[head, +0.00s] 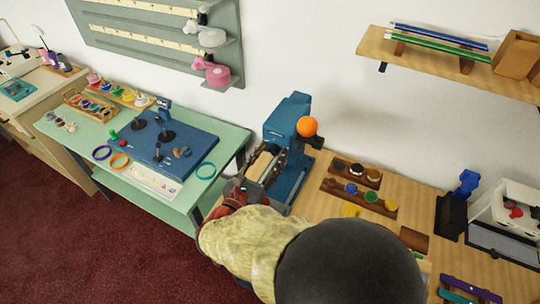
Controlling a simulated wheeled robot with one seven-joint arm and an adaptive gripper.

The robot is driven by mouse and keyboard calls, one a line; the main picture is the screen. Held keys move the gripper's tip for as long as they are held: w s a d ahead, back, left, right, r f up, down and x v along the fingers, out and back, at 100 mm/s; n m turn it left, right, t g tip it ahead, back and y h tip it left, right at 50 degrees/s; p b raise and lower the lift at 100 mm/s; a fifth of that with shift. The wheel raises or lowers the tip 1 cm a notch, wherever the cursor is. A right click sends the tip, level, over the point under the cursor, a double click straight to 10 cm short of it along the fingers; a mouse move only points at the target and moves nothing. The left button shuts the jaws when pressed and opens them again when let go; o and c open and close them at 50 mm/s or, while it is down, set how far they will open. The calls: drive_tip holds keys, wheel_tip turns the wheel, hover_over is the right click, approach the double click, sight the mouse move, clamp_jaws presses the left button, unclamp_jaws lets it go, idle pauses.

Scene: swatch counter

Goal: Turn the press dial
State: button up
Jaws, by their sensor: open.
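The blue press (288,150) stands on the wooden counter against the wall, with an orange ball knob (307,126) at its upper right. A tan roller-like part (261,164) shows at its front left. I cannot make out the press dial; it may be hidden behind my arm or too small to tell. My gripper (240,190) is open at the press's lower front left, mostly covered by my own arm. I cannot tell whether it touches the press.
Wooden racks with round pots (360,195) stand right of the press. A black and blue stand (458,205) and a white box (508,215) are farther right. A green table (75,145) with a blue board (165,145) is at left. A wall shelf (440,65) hangs above right.

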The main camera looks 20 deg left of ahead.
drive_tip(key=shift+c, duration=0.8)
clamp_jaws()
drive_tip(key=shift+m, duration=0.3)
drive_tip(key=m+b, duration=0.2)
drive_tip(key=shift+f+m+b, duration=0.2)
drive_tip(key=shift+m+b, duration=0.1)
drive_tip(key=shift+b, duration=0.1)
drive_tip(key=m+b, duration=0.3)
drive_tip(key=shift+m, duration=0.3)
drive_tip(key=m+b, duration=0.4)
drive_tip(key=b, duration=0.1)
drive_tip(key=shift+m+b, duration=0.4)
drive_tip(key=shift+r, duration=0.1)
